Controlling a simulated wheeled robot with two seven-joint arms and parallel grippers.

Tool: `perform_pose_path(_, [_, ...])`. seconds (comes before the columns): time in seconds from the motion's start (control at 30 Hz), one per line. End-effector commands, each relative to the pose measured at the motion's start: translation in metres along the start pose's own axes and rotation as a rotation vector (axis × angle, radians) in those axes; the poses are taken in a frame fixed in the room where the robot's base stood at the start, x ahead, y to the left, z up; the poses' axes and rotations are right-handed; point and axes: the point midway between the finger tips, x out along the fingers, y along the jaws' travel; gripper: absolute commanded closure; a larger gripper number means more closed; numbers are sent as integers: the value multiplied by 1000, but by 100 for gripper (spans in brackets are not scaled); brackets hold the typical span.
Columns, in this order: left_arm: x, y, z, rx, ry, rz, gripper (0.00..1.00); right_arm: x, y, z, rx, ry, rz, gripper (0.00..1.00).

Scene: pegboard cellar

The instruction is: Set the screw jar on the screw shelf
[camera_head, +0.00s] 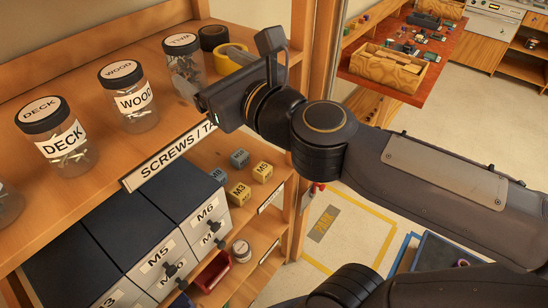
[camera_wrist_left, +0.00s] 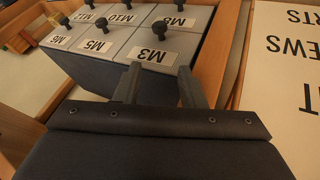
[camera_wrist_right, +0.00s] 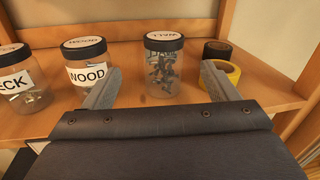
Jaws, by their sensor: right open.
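The jar labelled WALL (camera_head: 183,58) is clear with a black lid and dark screws inside. It stands upright on the screw shelf (camera_head: 101,160), whose front strip reads SCREWS / TA, the rest hidden by my arm. My right gripper (camera_head: 192,86) is open at this jar. In the right wrist view the jar (camera_wrist_right: 164,72) shows between the two spread fingers, with gaps on both sides. Jars labelled WOOD (camera_head: 127,97) and DECK (camera_head: 57,136) stand left of it. My left gripper (camera_wrist_left: 159,84) is open and empty in front of the M3 drawer (camera_wrist_left: 153,57).
A black tape roll (camera_wrist_right: 217,50) and a yellow one (camera_wrist_right: 229,73) lie close right of the WALL jar. Below are grey labelled drawers (camera_head: 161,258), small labelled blocks (camera_head: 239,193) and a red bin (camera_head: 213,272). A wooden post (camera_head: 318,80) stands behind my right arm.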

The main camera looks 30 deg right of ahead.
Motion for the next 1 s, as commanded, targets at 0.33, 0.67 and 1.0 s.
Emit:
perform_pose_path(0.33, [0, 0, 0, 0, 0, 0, 64, -48, 28, -108, -1344, 36, 481, 20])
perform_pose_path(0.67, [0, 0, 0, 0, 0, 0, 64, -142, 13, -240, -2178, -35, 1214, 20])
perform_pose_path(1.0, [0, 0, 0, 0, 0, 0, 64, -157, 8, -254, -2252, -69, 1335, 20])
